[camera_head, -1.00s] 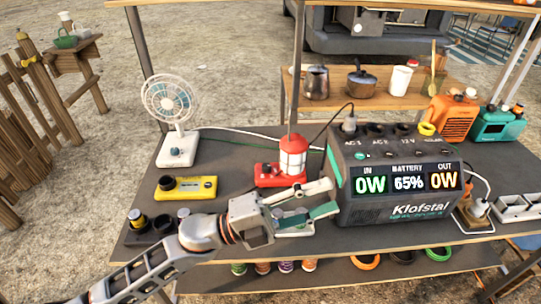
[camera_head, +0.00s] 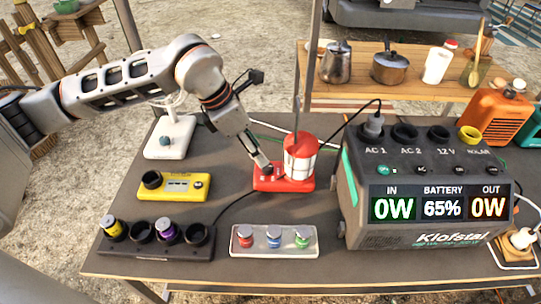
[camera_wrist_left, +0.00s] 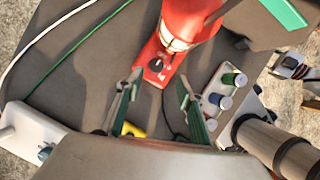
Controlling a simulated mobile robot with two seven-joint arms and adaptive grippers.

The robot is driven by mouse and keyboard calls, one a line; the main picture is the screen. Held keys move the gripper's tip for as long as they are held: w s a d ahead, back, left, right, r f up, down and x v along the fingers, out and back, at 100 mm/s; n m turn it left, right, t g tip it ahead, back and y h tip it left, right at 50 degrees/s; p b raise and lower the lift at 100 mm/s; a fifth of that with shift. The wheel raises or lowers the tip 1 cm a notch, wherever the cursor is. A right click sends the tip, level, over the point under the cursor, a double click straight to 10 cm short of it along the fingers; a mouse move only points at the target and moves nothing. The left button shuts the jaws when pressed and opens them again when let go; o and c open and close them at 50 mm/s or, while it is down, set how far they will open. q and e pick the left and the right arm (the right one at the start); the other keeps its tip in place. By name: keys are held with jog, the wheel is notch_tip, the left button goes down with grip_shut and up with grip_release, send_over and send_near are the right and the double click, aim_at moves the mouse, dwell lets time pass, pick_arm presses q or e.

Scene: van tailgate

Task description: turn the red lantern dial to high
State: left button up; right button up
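The red lantern (camera_head: 300,158) stands on the table left of the power station, with a white-ribbed lamp and a red base (camera_head: 296,184). It also shows in the left wrist view (camera_wrist_left: 187,22). Its dark dial (camera_wrist_left: 157,65) sits on the red base in that view; in the head view the gripper largely covers that spot. My left gripper (camera_head: 264,168) reaches down from the upper left to the dial end of the base. In the wrist view its fingers (camera_wrist_left: 158,88) are apart, with the dial just beyond the gap. I cannot tell whether they touch the base. My right gripper is out of view.
The Klofstal power station (camera_head: 428,200) stands close on the right. A yellow box (camera_head: 186,187), a dark holder (camera_head: 155,246) and a white panel with coloured knobs (camera_head: 273,241) are nearby. The fan's white base (camera_head: 168,140) is behind my arm. Cables run past the lantern.

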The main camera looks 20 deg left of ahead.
aim_at(268, 166)
pick_arm(q)
jog(key=shift+w+a+f, duration=0.15)
jog(key=shift+w+f, duration=0.1)
jog(key=shift+f, duration=0.25)
jog(key=b+x, duration=0.1)
jog(key=x, duration=0.5)
jog(key=shift+w+f, duration=0.15)
jog(key=shift+f, duration=0.05)
grip_shut()
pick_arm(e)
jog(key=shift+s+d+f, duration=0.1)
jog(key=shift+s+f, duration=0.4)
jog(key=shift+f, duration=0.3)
